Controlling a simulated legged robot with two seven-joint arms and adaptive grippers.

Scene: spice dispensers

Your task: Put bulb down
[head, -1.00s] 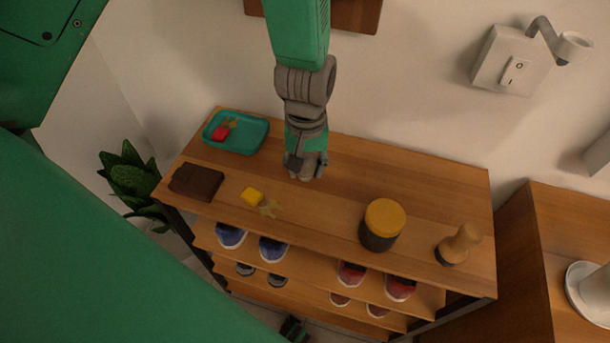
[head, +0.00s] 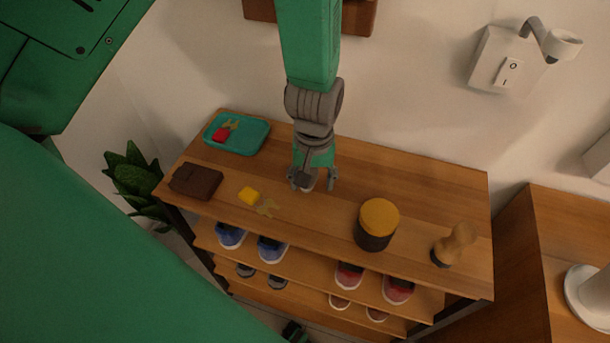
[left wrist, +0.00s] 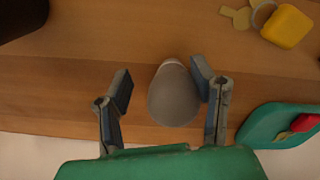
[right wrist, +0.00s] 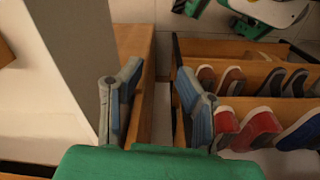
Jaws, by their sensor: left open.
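The grey bulb (left wrist: 174,100) rests on the wooden shelf top (left wrist: 75,85) between the spread fingers of my left gripper (left wrist: 162,78), closer to the right-hand finger in the left wrist view. I cannot tell whether that finger touches it. In the head view my left gripper (head: 312,184) is open low over the shelf top, with the bulb (head: 308,184) partly hidden between its fingers. My right gripper (right wrist: 158,82) is open and empty in the right wrist view, beside the end of a shoe rack.
On the shelf top are a teal tray (head: 258,140) with a red-tagged key, a brown wallet (head: 195,181), a yellow-tagged key (head: 249,196), a yellow-lidded jar (head: 377,225) and a wooden stamp-like object (head: 455,245). Shoes (right wrist: 265,125) stand below. The shelf's back right is clear.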

